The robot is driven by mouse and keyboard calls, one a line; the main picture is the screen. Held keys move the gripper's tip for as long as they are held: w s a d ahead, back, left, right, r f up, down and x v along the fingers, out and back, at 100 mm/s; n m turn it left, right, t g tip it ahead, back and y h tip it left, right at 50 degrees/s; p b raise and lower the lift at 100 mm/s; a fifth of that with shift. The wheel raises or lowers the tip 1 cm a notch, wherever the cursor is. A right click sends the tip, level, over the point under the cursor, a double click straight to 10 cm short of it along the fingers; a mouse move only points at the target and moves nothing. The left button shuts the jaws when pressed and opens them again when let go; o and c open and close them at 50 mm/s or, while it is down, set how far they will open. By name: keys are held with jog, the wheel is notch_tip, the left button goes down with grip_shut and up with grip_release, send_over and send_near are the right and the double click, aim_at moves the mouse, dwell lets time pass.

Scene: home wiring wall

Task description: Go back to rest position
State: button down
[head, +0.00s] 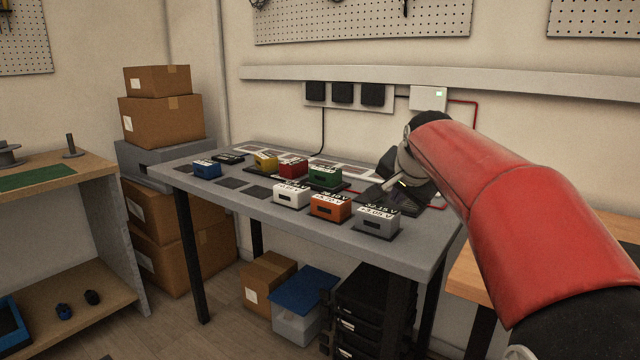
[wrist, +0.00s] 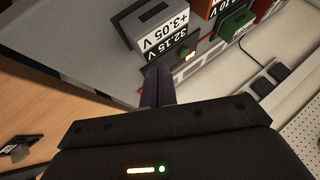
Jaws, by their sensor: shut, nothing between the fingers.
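My gripper (head: 388,186) is above the right part of the grey table (head: 225,198), behind the grey box, with my red arm reaching in from the right. In the wrist view its dark fingers (wrist: 158,76) are together with nothing between them. A grey box (head: 377,222) with a white label stands near the table's front right edge. It appears to be the box beyond my fingertips in the wrist view (wrist: 150,20). I cannot tell the exact gap between fingers and boxes.
An orange box (head: 330,208), a white box (head: 291,195), a green box (head: 325,176) and several other coloured boxes stand on the table. A wall rail with black sockets (head: 343,94) and a white unit (head: 428,98) is behind. Cardboard boxes (head: 160,123) are stacked left.

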jog(key=s+f+n+g, duration=0.1)
jog(key=s+f+n, duration=0.1)
jog(key=s+f, duration=0.4)
jog(key=s+f+n+g, duration=0.1)
jog(key=s+f+n, duration=0.2)
jog(key=s, duration=1.3)
jog(key=s+f+n+g, duration=0.1)
jog(key=s+f+n, duration=0.2)
jog(key=s+f, duration=0.5)
jog(key=s, duration=0.4)
jog(key=shift+a+f, duration=0.2)
jog(key=shift+f, duration=0.2)
